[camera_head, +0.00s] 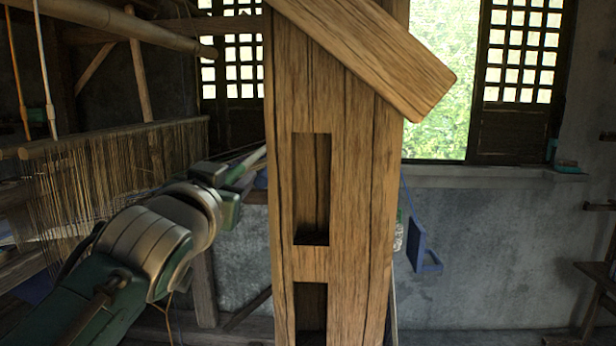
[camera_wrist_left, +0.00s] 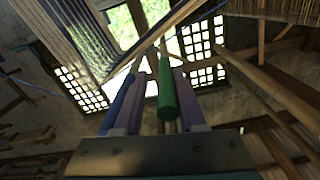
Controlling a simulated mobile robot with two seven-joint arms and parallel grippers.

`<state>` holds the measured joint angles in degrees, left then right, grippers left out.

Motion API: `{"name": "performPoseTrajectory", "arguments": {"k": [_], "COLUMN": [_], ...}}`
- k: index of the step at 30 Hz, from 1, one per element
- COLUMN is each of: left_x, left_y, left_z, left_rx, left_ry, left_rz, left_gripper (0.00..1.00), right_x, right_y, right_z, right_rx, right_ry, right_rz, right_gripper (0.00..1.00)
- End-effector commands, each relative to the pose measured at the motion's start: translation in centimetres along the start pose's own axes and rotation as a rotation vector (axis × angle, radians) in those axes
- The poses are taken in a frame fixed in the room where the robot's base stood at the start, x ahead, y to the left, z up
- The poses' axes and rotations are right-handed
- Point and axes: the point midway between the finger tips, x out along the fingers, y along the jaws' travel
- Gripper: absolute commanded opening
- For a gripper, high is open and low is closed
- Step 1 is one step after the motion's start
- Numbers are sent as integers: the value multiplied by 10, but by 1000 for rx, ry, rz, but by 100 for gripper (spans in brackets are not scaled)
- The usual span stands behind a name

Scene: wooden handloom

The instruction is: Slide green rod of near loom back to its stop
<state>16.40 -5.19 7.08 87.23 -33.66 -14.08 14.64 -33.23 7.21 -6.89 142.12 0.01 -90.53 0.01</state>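My left gripper (camera_head: 240,185) is at the left edge of the tall wooden post, its fingers pointing right; its tips are small here and partly hard to make out. In the left wrist view the fingers (camera_wrist_left: 160,90) stand apart. The green rod (camera_wrist_left: 168,95) shows end-on between them, nearer the right finger, with a gap on its left. I cannot tell whether it touches a finger. A blue rod (camera_wrist_left: 122,103) lies by the left finger. The green rod cannot be made out in the head view. My right gripper is in neither view.
The slotted wooden post (camera_head: 335,200) with a slanted beam (camera_head: 370,50) blocks the middle of the head view. Warp threads (camera_head: 110,170) and a bamboo pole (camera_head: 120,20) are at the left. A blue holder (camera_head: 423,250) hangs at the wall right of the post.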

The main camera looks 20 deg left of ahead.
Motion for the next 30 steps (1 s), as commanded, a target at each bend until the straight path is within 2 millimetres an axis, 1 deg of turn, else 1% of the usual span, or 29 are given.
{"name": "performPoseTrajectory", "arguments": {"k": [1,3,11,14,17,24,27,30], "left_x": [0,0,-1,-6,-18,-63,-79,-91], "left_y": [0,0,-2,-2,-1,0,-1,0], "left_z": [-1,0,1,2,2,3,2,2], "left_rx": [-1,0,1,1,1,-1,-1,-1], "left_ry": [1,0,-3,-5,-4,-5,-3,-3], "left_rz": [0,-1,-3,-3,-2,-1,-2,-1], "left_gripper": [44,52,52,52,52,52,52,52], "right_x": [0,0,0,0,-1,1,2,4], "right_y": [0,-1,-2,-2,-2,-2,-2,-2], "right_z": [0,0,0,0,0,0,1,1], "right_rx": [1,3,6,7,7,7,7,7], "right_ry": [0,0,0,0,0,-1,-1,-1], "right_rz": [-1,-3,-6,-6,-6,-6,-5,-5], "right_gripper": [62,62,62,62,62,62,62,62]}}
